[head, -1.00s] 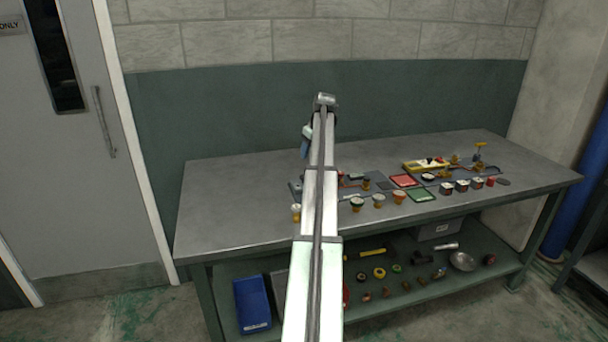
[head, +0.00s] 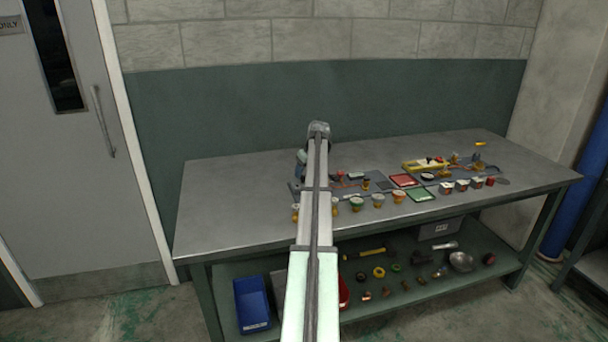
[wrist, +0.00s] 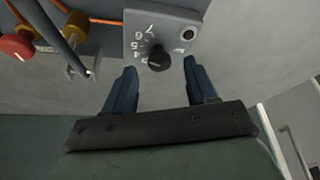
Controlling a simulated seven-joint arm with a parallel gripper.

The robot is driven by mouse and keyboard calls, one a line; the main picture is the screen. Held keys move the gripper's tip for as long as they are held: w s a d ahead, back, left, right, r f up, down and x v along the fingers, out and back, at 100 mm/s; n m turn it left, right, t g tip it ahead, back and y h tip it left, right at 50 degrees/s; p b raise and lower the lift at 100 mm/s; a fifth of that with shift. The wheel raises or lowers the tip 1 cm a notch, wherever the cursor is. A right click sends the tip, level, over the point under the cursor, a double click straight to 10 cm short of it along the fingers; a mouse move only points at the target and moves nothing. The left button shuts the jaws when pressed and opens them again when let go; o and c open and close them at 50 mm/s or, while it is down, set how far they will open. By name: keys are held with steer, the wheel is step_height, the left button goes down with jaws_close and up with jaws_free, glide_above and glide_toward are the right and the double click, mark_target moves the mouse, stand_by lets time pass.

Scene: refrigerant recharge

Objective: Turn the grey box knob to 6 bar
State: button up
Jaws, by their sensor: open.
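In the wrist view, the grey box (wrist: 178,22) has a printed number scale around a small black knob (wrist: 158,60). Digits such as 4, 5, 6 and 7 show to the knob's left and above it; the knob's pointer setting is too small to tell. My gripper (wrist: 160,72) is open, its two blue fingers on either side of the knob in the picture, with clear gaps to it. I cannot tell how far the fingertips are from the box face. In the head view, my arm hides the box and most of the gripper.
In the wrist view, a red knob (wrist: 17,46), a brass fitting (wrist: 76,27) and orange pipe lie left of the box. In the head view, the workbench (head: 235,205) carries several jars and a yellow tray (head: 425,165) to the right. The bench's left part is bare.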

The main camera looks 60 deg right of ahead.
steer(key=shift+x, duration=0.9)
steer(key=shift+c, duration=0.3)
steer(key=c, duration=1)
steer(key=shift+m, duration=0.8)
steer(key=o, duration=1.1)
steer(key=shift+c, duration=0.2)
steer(key=shift+r, duration=0.1)
